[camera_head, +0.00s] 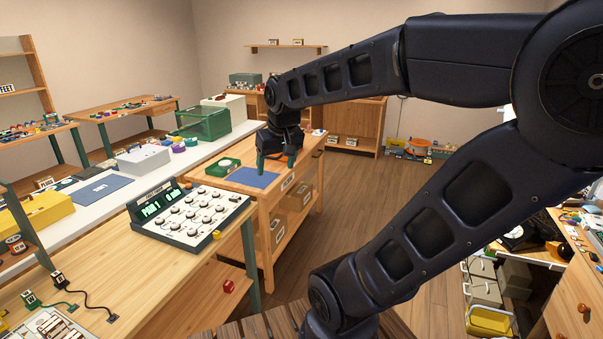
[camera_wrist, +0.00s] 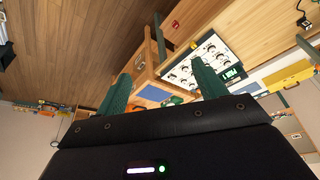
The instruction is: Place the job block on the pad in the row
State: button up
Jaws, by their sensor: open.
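My gripper (camera_head: 277,163) has two green fingers and hangs over the small wooden cart, next to a blue pad (camera_head: 252,178) on its top. In the wrist view, my gripper (camera_wrist: 163,82) is open with its fingers apart and nothing held between them. The blue pad also shows in the wrist view (camera_wrist: 153,93), beyond the fingers. A second, larger blue pad (camera_head: 98,189) lies on the long white bench at the left. I cannot pick out the job block for certain in either view. My gripper and arm hide part of the cart top.
A panel with several dials and a green display (camera_head: 187,214) stands on the near wooden table. A green bin (camera_head: 203,122), a grey box (camera_head: 143,159) and a yellow box (camera_head: 40,212) line the bench. Floor right of the cart is clear.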

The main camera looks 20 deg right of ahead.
jog(key=s+d+f+m, duration=0.1)
jog(key=s+d, duration=0.3)
jog(key=s, duration=0.1)
jog(key=shift+s+d+t+h, duration=0.3)
jog(key=shift+s+d, duration=0.1)
dwell(0.9)
